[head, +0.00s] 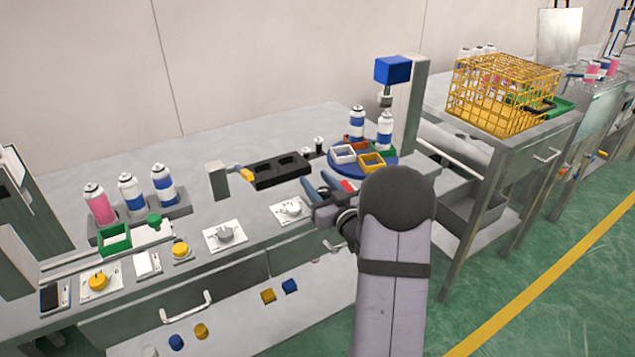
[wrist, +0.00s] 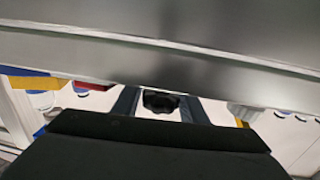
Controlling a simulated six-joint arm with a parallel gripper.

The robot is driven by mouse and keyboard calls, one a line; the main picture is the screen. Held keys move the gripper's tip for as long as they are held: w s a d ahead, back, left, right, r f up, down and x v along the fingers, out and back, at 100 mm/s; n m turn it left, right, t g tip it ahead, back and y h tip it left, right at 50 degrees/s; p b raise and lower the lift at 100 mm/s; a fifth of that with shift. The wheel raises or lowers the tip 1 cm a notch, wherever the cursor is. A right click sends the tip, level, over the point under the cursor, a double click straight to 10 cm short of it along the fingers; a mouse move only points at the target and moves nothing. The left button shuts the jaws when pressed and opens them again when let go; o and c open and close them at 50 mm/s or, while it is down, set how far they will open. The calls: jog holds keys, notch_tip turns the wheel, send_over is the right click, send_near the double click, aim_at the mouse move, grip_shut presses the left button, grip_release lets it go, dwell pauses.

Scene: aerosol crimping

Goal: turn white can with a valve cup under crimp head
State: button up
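The blue-topped crimp head (head: 393,69) hangs from a grey column. The blue turntable (head: 392,165) below carries coloured square nests. A white can with a blue band (head: 385,130) stands upright in the green nest (head: 384,151), beneath the crimp head in the picture. Another such can (head: 357,123) stands behind to the left in the orange nest. Valve cups are too small to tell. The white nest (head: 343,154) and yellow nest (head: 371,161) look empty. My gripper (head: 320,184) is low at the turntable's front left, fingers apart. In the wrist view, a black lobed knob (wrist: 160,102) appears between the fingers.
A black tray with holes (head: 278,170) lies left of the turntable. Several cans stand in a rack (head: 168,207) at left. A yellow wire basket (head: 505,95) stands on the right table. A grey metal surface (wrist: 200,60) crosses the wrist view.

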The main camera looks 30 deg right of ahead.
jog(key=c, duration=0.8)
jog(key=shift+o, duration=0.2)
jog(key=shift+a+r+n+y, duration=0.15)
jog(key=shift+n+y, duration=0.55)
jog(key=shift+y, duration=0.4)
jog(key=shift+a+n+y+p, duration=0.4)
jog(key=shift+n+y, duration=0.4)
jog(key=shift+y, duration=0.4)
jog(key=o, duration=0.8)
jog(key=shift+c, duration=0.2)
jog(key=shift+s, duration=0.1)
